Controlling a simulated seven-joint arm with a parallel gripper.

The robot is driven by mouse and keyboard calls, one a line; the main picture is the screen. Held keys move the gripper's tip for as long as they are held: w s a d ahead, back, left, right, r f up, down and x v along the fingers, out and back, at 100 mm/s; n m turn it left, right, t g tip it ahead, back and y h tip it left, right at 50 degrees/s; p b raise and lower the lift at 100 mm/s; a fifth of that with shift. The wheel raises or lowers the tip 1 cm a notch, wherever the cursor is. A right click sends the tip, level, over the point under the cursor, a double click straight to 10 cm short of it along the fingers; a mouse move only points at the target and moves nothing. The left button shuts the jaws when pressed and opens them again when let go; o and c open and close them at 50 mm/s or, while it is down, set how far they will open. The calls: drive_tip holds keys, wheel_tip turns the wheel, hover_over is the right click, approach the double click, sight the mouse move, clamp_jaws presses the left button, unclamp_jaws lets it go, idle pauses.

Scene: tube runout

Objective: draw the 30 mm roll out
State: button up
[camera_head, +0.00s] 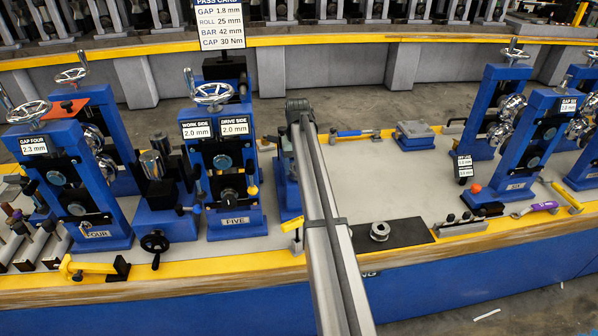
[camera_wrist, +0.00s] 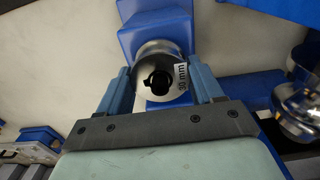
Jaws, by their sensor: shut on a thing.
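The 30 mm roll (camera_wrist: 149,61) is a shiny steel cylinder with a dark keyed bore and a white "30 mm" label, in the wrist view. My gripper (camera_wrist: 160,74) is shut on it, one blue-grey finger on each side. Blue stand parts (camera_wrist: 158,18) show behind and beyond the roll; I cannot tell whether the roll still touches them. In the head view my arm covers the grip, and a blue housing (camera_head: 287,190) shows just left of the arm. Stand FIVE (camera_head: 222,175), with a handwheel and two 2.0 mm tags, is left of it.
A small steel roll (camera_head: 380,231) sits on a black mat (camera_head: 405,234) right of my arm. Stand SIX (camera_head: 515,140) is at the right, stand FOUR (camera_head: 70,190) at the left. Another shiny roll (camera_wrist: 302,95) is at the wrist view's right. The grey bench middle is fairly clear.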

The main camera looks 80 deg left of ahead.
drive_tip(key=c, duration=0.5)
drive_tip(key=shift+o, duration=0.2)
drive_tip(key=shift+r, duration=0.4)
wheel_tip(320, 180, up, 12)
idle(1.9)
